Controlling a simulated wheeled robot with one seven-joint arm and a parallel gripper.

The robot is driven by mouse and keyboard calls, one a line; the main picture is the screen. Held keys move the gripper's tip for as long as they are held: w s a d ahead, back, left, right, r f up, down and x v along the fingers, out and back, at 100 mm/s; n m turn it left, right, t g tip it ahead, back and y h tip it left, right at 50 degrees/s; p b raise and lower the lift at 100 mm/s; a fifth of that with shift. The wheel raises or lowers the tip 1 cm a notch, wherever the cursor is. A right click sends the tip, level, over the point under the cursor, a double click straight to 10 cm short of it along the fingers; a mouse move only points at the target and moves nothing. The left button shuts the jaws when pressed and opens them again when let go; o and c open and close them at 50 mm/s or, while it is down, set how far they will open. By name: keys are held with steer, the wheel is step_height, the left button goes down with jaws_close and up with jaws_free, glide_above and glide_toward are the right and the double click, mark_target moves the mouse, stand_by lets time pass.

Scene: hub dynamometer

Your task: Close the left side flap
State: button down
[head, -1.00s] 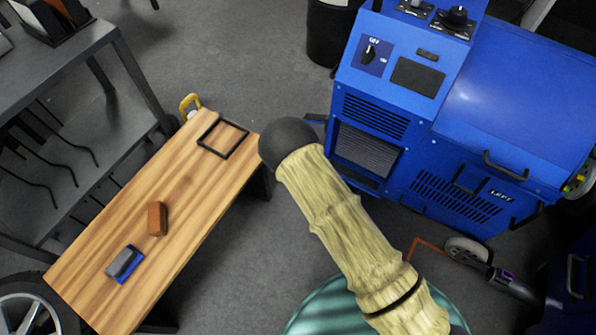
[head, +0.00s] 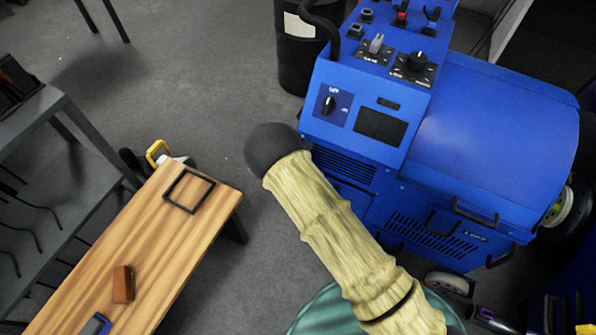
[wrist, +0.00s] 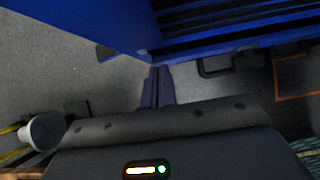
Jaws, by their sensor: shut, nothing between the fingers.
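The blue machine (head: 490,120) stands at the right of the head view. Its side panel (head: 420,238) has vent slots, a dark handle and a small white label, too small to read now. Whether this panel stands ajar is hard to tell. In the wrist view, a plain blue panel (wrist: 75,22) spans the upper left, beside a dark slatted part (wrist: 225,15). My gripper (wrist: 156,72) is shut and empty, its fingertips close below the lower edge of the blue parts. Contact cannot be told.
A wooden bench (head: 150,240) with a black frame (head: 188,190) and a brown block (head: 123,284) stands at left. A grey rack (head: 60,150) is beyond it. A black bin (head: 298,55) stands behind the machine.

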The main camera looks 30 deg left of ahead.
steer(key=shift+w+a, duration=0.15)
steer(key=shift+w, duration=0.1)
steer(key=shift+s+a, duration=0.1)
steer(key=shift+s, duration=0.1)
step_height(320, 180, up, 10)
steer(key=p, duration=0.1)
steer(key=shift+s+f+p, duration=0.25)
steer(key=shift+p, duration=0.05)
stand_by(0.6)
stand_by(0.5)
